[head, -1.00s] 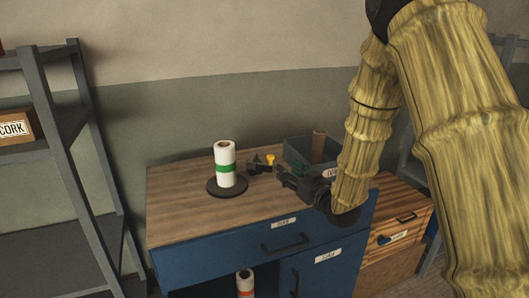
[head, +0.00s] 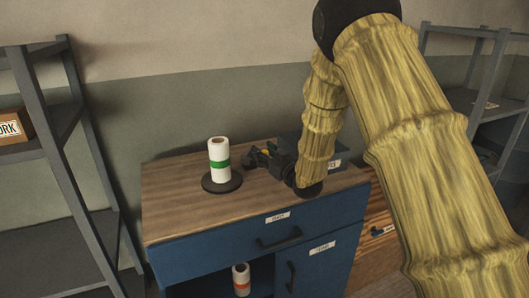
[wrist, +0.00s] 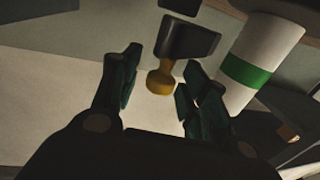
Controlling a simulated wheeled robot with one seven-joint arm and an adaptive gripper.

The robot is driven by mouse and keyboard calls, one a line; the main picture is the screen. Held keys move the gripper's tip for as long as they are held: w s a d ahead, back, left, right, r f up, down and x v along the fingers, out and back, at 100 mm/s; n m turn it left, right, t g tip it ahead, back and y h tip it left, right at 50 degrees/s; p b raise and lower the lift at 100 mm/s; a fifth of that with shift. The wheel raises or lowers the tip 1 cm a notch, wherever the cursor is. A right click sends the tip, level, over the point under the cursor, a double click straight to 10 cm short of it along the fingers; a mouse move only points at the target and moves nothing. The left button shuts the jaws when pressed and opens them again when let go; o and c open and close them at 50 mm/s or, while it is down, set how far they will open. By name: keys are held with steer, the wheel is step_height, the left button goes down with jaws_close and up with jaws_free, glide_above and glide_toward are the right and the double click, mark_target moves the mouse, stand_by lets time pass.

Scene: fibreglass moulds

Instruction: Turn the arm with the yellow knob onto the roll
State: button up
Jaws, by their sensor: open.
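The white roll with a green band (head: 219,160) stands upright on a dark round base (head: 222,184) on the wooden cabinet top. It also shows at the right of the wrist view (wrist: 255,65). The yellow knob (wrist: 160,82) sits on the end of a dark arm (wrist: 186,38) in the wrist view, between my open fingers and a little beyond their tips. My gripper (head: 257,156) is just right of the roll in the head view, and it hides most of the knob there. In the wrist view my gripper (wrist: 155,85) holds nothing.
A grey bin (head: 310,146) stands behind my wrist on the cabinet top (head: 180,215). A roll with an orange band (head: 241,280) is in the open cabinet below. Grey shelves (head: 75,130) stand at the left. The top's front left is clear.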

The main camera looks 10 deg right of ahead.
jaws_close()
